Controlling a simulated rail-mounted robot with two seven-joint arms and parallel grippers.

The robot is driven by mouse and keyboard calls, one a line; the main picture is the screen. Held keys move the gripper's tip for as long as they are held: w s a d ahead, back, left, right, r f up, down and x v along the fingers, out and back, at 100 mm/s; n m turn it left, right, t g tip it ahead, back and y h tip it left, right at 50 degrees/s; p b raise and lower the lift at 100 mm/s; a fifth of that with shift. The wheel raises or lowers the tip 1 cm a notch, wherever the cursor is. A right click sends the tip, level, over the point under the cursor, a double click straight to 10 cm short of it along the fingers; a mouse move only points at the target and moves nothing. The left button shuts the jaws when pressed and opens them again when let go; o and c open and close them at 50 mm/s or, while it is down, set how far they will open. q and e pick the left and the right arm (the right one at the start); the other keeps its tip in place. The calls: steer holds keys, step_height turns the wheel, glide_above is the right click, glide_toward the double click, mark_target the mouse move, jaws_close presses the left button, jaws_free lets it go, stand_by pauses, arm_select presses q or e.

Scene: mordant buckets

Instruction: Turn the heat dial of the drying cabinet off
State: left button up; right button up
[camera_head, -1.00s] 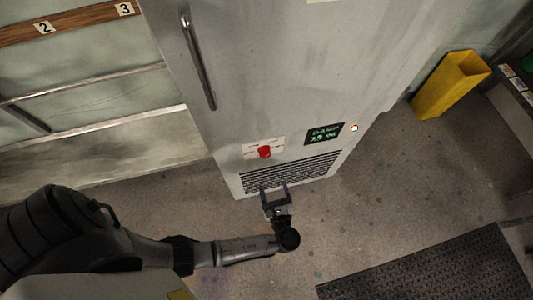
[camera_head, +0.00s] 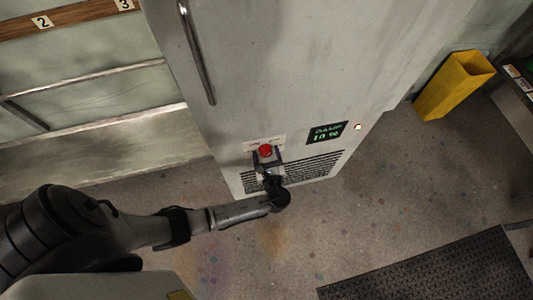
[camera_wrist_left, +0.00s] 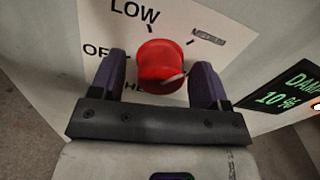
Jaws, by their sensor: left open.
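The heat dial (camera_head: 265,150) is a round red knob low on the front of the grey drying cabinet (camera_head: 270,70). In the left wrist view the dial (camera_wrist_left: 158,62) sits on a white plate marked LOW above and OFF, partly covered, at the left. A label at the upper right is smudged, and one below is mostly hidden. A pale line on the dial's lower part slants toward the right. My left gripper (camera_wrist_left: 157,72) is open, with one finger on each side of the dial; contact is not clear. In the head view the left gripper (camera_head: 268,160) is just below the dial.
A dark display (camera_head: 327,132) with green text and a small lamp (camera_head: 358,127) are right of the dial. A vent grille (camera_head: 310,170) is below. A long handle (camera_head: 197,55) is above. A yellow bin (camera_head: 453,85) and a dark mat (camera_head: 430,268) are at the right.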

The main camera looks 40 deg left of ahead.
arm_select(q)
steer(key=c, duration=0.9)
